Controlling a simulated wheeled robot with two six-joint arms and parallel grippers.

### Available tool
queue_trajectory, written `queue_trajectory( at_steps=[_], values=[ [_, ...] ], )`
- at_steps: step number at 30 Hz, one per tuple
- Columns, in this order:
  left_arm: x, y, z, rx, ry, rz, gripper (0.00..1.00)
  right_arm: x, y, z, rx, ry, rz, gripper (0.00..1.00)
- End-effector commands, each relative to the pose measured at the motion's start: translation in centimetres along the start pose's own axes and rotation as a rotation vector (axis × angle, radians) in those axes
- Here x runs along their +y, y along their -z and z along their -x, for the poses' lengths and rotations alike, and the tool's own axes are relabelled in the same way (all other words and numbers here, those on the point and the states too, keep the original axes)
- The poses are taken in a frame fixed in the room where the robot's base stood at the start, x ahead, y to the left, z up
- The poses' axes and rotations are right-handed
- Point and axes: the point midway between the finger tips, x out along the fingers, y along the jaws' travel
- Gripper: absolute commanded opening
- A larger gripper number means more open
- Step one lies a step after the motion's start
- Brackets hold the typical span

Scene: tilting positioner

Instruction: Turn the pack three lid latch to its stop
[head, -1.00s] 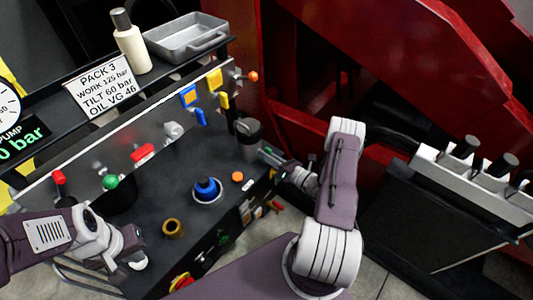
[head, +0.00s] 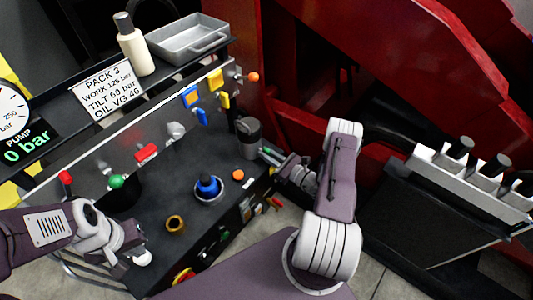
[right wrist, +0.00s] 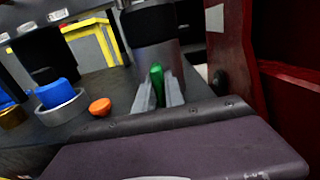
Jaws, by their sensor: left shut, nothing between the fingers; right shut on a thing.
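A grey canister with a dark lid (head: 246,128) stands at the right end of the dark bench; it also shows in the right wrist view (right wrist: 155,42). A green lever (right wrist: 157,84), which appears to be the lid latch, is beside the canister's lower part. My right gripper (head: 268,155) is shut on this green lever; its two grey fingers (right wrist: 160,92) lie on either side of it in the right wrist view. Where the lever joins the canister is hidden. My left gripper (head: 138,240) is shut and empty at the bench's front left, away from the canister.
A blue knob in a ring (head: 208,187), an orange button (head: 238,174) and a brass ring (head: 175,225) are on the bench. The panel behind carries coloured valves. A grey tray (head: 187,38) and a cream bottle (head: 132,45) stand on the shelf. A red frame (head: 400,50) rises at right.

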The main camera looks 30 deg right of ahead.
Motion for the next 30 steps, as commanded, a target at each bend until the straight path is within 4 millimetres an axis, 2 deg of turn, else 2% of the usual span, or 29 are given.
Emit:
queue_trajectory(
  at_steps=[13,14,15,16,25,30],
  values=[
    [0.0,0.0,0.0,0.0,0.0,0.0,0.0,0.1,0.1,0.0,0.003,-0.001,0.008,0.0],
    [0.0,0.0,0.0,0.0,0.0,0.0,0.0,0.1,0.1,0.0,0.003,-0.001,0.007,0.22],
    [0.0,0.0,0.0,0.0,0.0,0.0,0.0,0.1,0.1,0.0,0.003,-0.001,0.007,0.33],
    [0.0,0.0,0.0,0.0,0.0,0.0,0.0,0.1,0.1,0.0,0.003,-0.001,0.007,0.35],
    [0.0,0.0,0.1,0.0,0.0,0.0,0.0,0.0,0.0,0.1,0.001,0.001,0.007,0.35],
    [0.0,0.1,0.9,0.0,0.0,0.0,0.0,-0.1,-0.2,2.2,0.002,0.006,0.005,0.35]
  ],
)
